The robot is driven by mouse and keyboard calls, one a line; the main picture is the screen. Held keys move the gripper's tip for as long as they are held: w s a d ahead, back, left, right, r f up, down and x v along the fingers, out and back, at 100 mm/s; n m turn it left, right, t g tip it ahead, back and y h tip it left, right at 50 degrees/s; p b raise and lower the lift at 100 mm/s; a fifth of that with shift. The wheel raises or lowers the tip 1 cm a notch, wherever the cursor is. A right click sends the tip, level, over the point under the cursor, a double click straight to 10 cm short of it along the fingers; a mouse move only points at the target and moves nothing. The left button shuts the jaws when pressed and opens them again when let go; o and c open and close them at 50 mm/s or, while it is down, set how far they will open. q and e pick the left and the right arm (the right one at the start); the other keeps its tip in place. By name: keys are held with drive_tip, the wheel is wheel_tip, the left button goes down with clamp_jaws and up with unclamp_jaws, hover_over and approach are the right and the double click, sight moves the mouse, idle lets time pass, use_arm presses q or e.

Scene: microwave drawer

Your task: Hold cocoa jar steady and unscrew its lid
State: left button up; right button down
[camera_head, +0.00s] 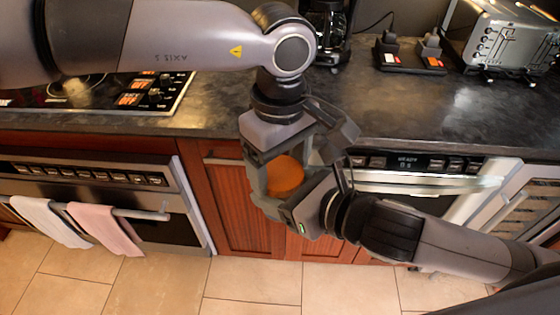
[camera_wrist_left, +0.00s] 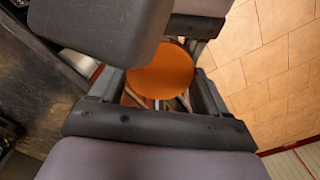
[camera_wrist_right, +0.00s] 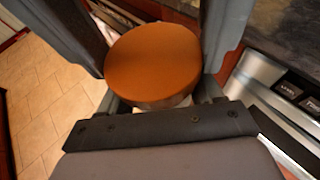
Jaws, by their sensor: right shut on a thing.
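The cocoa jar shows as a round orange lid (camera_head: 285,174) between my two grippers, in front of the counter edge. The lid's flat face also shows in the left wrist view (camera_wrist_left: 160,70) and in the right wrist view (camera_wrist_right: 153,62). Most of the jar body is hidden by fingers and lid. My right gripper (camera_head: 285,205) comes in from the lower right and is shut on the jar. My left gripper (camera_head: 290,158) reaches down from above, its fingers spread on either side of the lid. I cannot tell whether they touch it.
The dark counter (camera_head: 400,120) runs behind the grippers. A toaster (camera_head: 505,40), two shakers on a tray (camera_head: 410,55) and a coffee maker (camera_head: 328,25) stand on it. An oven with towels (camera_head: 105,228) is at left, a drawer appliance (camera_head: 425,180) at right. The tiled floor is clear.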

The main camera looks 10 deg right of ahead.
use_arm(q)
drive_tip(key=n, duration=0.3)
drive_tip(key=o, duration=1.1)
drive_tip(key=shift+r, duration=2.3)
drive_tip(key=shift+c, duration=0.2)
wheel_tip(320, 180, up, 3)
drive_tip(key=m, duration=0.2)
drive_tip(key=shift+m, duration=0.4)
drive_tip(key=shift+f, duration=3.8)
drive_tip(key=shift+c, duration=0.3)
